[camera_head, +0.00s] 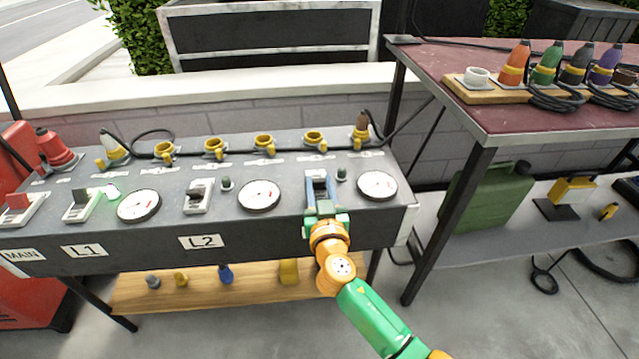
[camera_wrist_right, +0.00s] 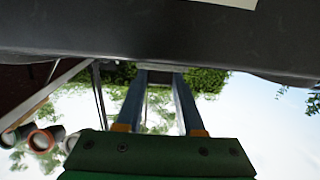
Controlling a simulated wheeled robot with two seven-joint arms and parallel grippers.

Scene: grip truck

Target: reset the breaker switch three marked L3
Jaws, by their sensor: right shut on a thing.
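The third breaker switch (camera_head: 318,173) is at the right of the grey panel (camera_head: 230,220), between two dials. Its L3 label is not visible; my gripper and wrist cover the panel front there. My right gripper (camera_head: 320,188) reaches up from below, with its blue fingers around the switch lever, shut on it. The lever is mostly hidden between the fingers. In the right wrist view the two fingers (camera_wrist_right: 160,78) extend to the dark panel edge (camera_wrist_right: 150,35), with their tips partly hidden behind it. My left gripper is not in view.
The L1 switch (camera_head: 82,205) has a lit green lamp (camera_head: 112,191); the L2 switch (camera_head: 199,197) and the red MAIN switch (camera_head: 18,205) are to the left. Yellow sockets (camera_head: 263,144) and a cable line the panel's back. A red-topped table (camera_head: 430,65) stands at right.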

